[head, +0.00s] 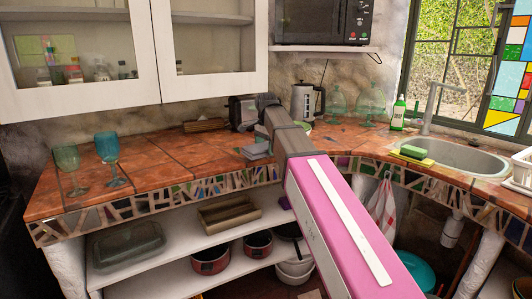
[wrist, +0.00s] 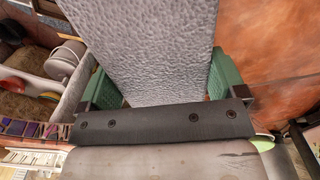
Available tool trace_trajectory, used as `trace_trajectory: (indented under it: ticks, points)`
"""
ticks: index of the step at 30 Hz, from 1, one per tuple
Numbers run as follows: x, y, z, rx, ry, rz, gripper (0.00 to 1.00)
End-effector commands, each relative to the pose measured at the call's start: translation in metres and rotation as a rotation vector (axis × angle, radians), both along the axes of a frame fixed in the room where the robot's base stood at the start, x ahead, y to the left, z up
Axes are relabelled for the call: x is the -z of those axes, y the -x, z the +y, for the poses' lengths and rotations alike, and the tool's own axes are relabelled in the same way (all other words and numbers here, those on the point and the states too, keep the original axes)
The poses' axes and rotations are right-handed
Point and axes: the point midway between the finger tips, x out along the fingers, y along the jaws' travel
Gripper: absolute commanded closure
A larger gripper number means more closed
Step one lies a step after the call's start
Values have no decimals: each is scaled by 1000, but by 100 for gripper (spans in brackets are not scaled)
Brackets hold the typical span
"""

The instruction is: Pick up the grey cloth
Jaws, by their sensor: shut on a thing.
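The grey cloth (wrist: 145,50) fills the upper middle of the wrist view, between the two green fingers of my gripper (wrist: 158,82). The fingers are shut on it, one on each side. In the head view, the cloth (head: 257,151) shows as a small grey folded shape at the counter's front edge, left of my arm. My arm hides the gripper there. I cannot tell whether the cloth still touches the counter.
The terracotta counter (head: 180,165) has two glass goblets (head: 107,158) at left. A toaster (head: 241,112) and a kettle (head: 304,101) stand behind my arm. A sink (head: 460,156) is at right. Pots (head: 210,262) sit on shelves below.

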Motion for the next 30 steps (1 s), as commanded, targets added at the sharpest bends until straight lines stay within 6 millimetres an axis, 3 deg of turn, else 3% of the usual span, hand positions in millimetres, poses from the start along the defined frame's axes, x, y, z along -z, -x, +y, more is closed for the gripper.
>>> trace_trajectory:
  ticks: [2, 9, 15, 21, 30]
  points:
    - [-17, -2, 0, 0, -1, -3, 34]
    - [-47, 52, 27, -4, -1, -3, 34]
    - [-69, 82, 44, -3, 0, -2, 34]
    - [-81, 98, 53, -1, -1, -1, 34]
    - [-84, 103, 56, 0, 0, 0, 34]
